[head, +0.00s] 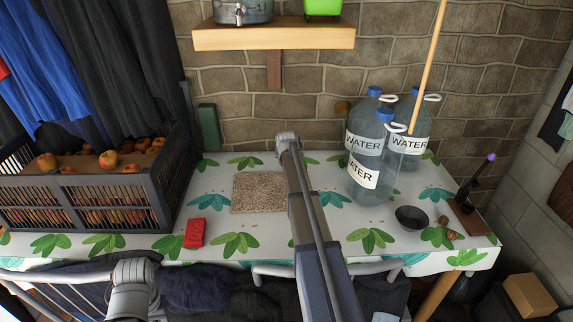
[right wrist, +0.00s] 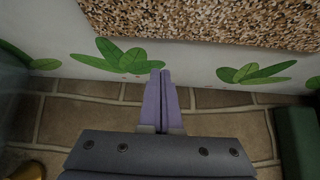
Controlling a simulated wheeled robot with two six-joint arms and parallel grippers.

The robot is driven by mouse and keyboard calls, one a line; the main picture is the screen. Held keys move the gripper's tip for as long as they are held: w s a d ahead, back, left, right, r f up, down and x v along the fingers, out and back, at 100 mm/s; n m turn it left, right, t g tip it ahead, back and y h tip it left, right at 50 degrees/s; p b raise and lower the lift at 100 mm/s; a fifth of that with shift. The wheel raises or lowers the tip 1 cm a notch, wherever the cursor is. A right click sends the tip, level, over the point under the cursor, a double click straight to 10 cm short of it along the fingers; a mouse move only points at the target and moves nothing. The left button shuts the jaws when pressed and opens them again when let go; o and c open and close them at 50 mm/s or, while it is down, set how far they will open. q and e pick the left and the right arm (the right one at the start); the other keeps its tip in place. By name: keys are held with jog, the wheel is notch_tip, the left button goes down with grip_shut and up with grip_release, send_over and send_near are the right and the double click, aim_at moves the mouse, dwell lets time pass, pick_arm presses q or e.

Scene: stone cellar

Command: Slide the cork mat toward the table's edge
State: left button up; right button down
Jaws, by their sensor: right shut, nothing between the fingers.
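The cork mat (head: 258,193) is a speckled tan-brown square lying flat on the leaf-patterned tablecloth, left of my right arm in the head view. In the right wrist view its speckled surface (right wrist: 215,20) fills the top. My right gripper (right wrist: 162,72) is shut and empty, its purple fingertips just short of the mat's wall-side edge with a strip of cloth showing between. Its height above the cloth is hard to tell. In the head view my right arm reaches across the table and its fingers are hidden. My left gripper is not in view.
A red box (head: 194,233) sits in front of the mat's left side. A crate of fruit (head: 85,210) stands at left, water bottles (head: 366,170) and a dark bowl (head: 411,217) at right. A shelf (head: 275,38) hangs on the wall. Cloth before the mat is mostly clear.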

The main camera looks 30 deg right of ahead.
aim_at(287, 198)
jog(key=b+x, duration=0.1)
jog(key=x, duration=0.2)
jog(key=shift+s+f+b, duration=0.1)
jog(key=shift+f+b, duration=0.15)
jog(key=shift+b, duration=0.1)
jog(key=s+a, duration=0.2)
jog(key=s, duration=0.1)
jog(key=shift+s+a+r+p, duration=0.1)
jog(key=shift+s+r+p, duration=0.1)
jog(key=shift+r+p, duration=0.15)
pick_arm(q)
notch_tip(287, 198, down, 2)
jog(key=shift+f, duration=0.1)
pick_arm(e)
jog(key=shift+a, duration=0.1)
jog(key=s+a, duration=0.3)
jog(key=s, duration=0.2)
jog(key=s+a, duration=0.3)
jog(key=s, duration=0.1)
jog(key=s+a, duration=0.3)
jog(key=s, duration=0.2)
jog(key=shift+s+a, duration=0.1)
jog(key=shift+s, duration=0.2)
jog(key=shift+w, duration=0.1)
